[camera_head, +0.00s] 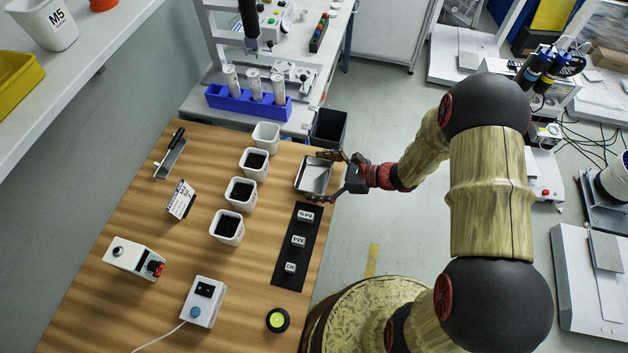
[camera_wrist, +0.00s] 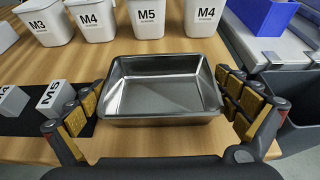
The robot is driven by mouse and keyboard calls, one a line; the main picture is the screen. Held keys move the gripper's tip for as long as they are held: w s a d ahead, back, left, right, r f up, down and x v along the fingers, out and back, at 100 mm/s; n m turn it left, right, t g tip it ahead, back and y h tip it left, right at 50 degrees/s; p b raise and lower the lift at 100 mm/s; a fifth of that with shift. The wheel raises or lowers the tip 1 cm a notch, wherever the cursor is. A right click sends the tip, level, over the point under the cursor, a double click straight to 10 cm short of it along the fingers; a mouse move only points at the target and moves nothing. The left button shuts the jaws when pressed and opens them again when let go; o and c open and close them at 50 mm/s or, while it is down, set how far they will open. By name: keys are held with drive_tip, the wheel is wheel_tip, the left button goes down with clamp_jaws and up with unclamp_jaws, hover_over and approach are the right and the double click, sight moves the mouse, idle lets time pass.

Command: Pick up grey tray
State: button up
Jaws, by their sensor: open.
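The grey tray (camera_head: 307,176) is an empty, shiny metal tray near the right edge of the wooden table. It fills the middle of the wrist view (camera_wrist: 165,121). My gripper (camera_head: 335,178) is open, with its fingers on either side of the tray. In the wrist view my gripper (camera_wrist: 163,112) has its gold-padded left and right fingers beside the tray's side walls. The right finger is very close to the wall; I cannot tell whether it touches. The tray appears to rest flat on the table.
White bins (camera_head: 228,227) stand in a row left of the tray. A black mat (camera_head: 283,262) with small labelled blocks lies near it. A black bin (camera_head: 329,129) and a blue holder (camera_head: 248,104) are beyond the table. The wooden table (camera_head: 130,215) has bare room on its left.

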drive_tip(key=shift+c, duration=1.3)
drive_tip(key=c, duration=0.7)
